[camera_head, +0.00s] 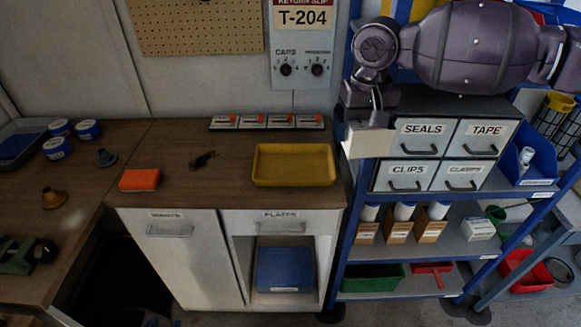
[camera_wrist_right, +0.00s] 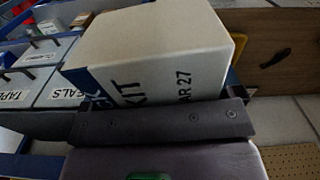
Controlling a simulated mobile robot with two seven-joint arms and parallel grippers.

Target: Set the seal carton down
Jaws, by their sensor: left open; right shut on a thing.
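The seal carton (camera_head: 366,142) is a pale box held by my right gripper (camera_head: 370,112), between the counter's right end and the shelf drawers in the head view. In the right wrist view the carton (camera_wrist_right: 160,50) is cream with a dark blue band and the printing "KIT" and "MAR 27". My right gripper (camera_wrist_right: 160,122) is shut on it. Its underside is hidden, and I cannot tell whether it touches anything. The wooden counter (camera_head: 215,185) lies to its left. My left gripper is not in view.
A yellow tray (camera_head: 293,183) sits on the counter near its right end, with an orange box (camera_head: 139,180) further left and a dark tool (camera_head: 204,160) between. Labelled drawers, including SEALS (camera_head: 422,137), stand on the blue shelf unit. Bare counter shows around the tray.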

